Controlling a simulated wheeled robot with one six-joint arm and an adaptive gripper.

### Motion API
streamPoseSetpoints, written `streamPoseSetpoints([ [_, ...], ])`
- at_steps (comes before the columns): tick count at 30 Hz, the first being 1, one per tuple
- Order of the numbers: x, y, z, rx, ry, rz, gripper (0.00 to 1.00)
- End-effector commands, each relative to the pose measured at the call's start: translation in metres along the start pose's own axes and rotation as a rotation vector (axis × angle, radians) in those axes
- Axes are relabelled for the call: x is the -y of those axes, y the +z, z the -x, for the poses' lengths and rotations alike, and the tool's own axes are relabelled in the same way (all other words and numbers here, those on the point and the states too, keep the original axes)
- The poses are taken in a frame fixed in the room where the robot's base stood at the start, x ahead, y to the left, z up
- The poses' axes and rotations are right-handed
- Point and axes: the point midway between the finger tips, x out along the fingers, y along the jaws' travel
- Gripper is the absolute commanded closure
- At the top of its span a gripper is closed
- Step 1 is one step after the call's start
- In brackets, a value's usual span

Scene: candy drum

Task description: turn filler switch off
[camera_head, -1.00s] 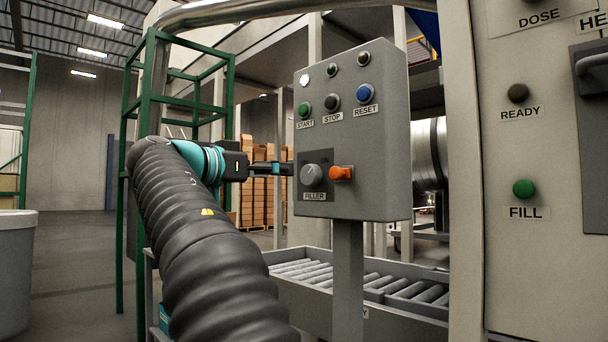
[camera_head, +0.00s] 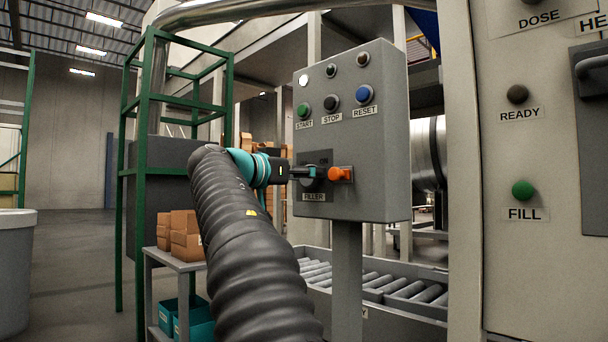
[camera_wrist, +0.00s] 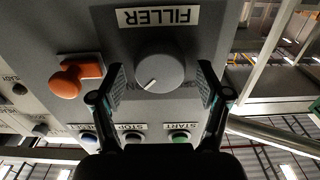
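The filler switch is a round grey knob with a white pointer line, seen in the wrist view (camera_wrist: 160,72) on a dark plate under the FILLER label (camera_wrist: 157,16), which appears upside down there. My gripper (camera_wrist: 161,85) is open, with one finger on each side of the knob and a gap showing on both sides. In the head view my gripper (camera_head: 303,173) is in front of the control box (camera_head: 378,200) at the filler plate and hides most of the knob. The pointer line slants toward the lower left in the wrist view.
An orange handle (camera_head: 340,174) sticks out close beside the knob; it also shows in the wrist view (camera_wrist: 68,82). START (camera_head: 304,110), STOP (camera_head: 332,103) and RESET (camera_head: 364,95) buttons sit higher on the box. A roller conveyor (camera_head: 385,285) runs below.

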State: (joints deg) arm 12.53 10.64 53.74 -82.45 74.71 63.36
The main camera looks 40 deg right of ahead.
Motion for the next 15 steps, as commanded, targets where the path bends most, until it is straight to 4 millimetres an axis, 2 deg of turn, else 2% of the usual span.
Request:
streamPoseSetpoints([
  [1, 0.0, -0.0001, 0.0002, 0.0, 0.0, 0.0, 0.41],
  [6, -0.0001, -0.0001, 0.0003, 0.0, 0.0, 0.0, 0.82],
  [15, -0.0002, -0.0009, 0.0003, 0.0, 0.0, 0.024, 0.82],
])
